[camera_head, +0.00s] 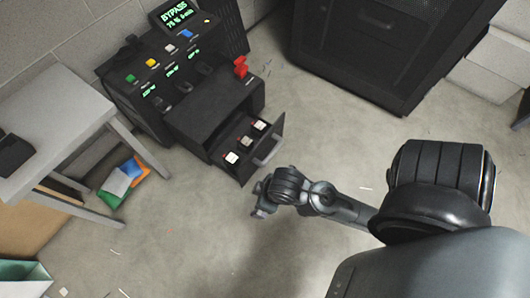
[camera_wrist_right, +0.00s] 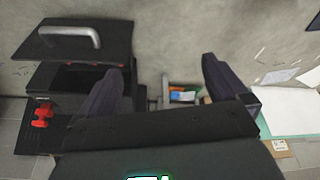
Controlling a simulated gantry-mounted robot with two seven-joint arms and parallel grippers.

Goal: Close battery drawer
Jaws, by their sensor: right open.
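The black battery drawer (camera_head: 235,172) is pulled out of the dark control unit (camera_head: 140,75), with several white-topped items inside it. Its front panel carries a grey bar handle (camera_head: 267,152). My right gripper (camera_head: 260,203) is just below the drawer front in the head view, apart from the handle. In the right wrist view my right gripper (camera_wrist_right: 165,85) has its two dark fingers spread with nothing between them. The drawer front (camera_wrist_right: 110,42) and handle (camera_wrist_right: 75,32) show to the left of the fingers there. My left gripper is not in view.
A red lever (camera_head: 240,67) stands on the unit's top near the drawer. A grey table (camera_head: 60,105) stands at the left, with coloured folders (camera_head: 123,182) on the floor beside it. A black cabinet (camera_head: 370,50) stands at the back right. The floor in front is mostly clear.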

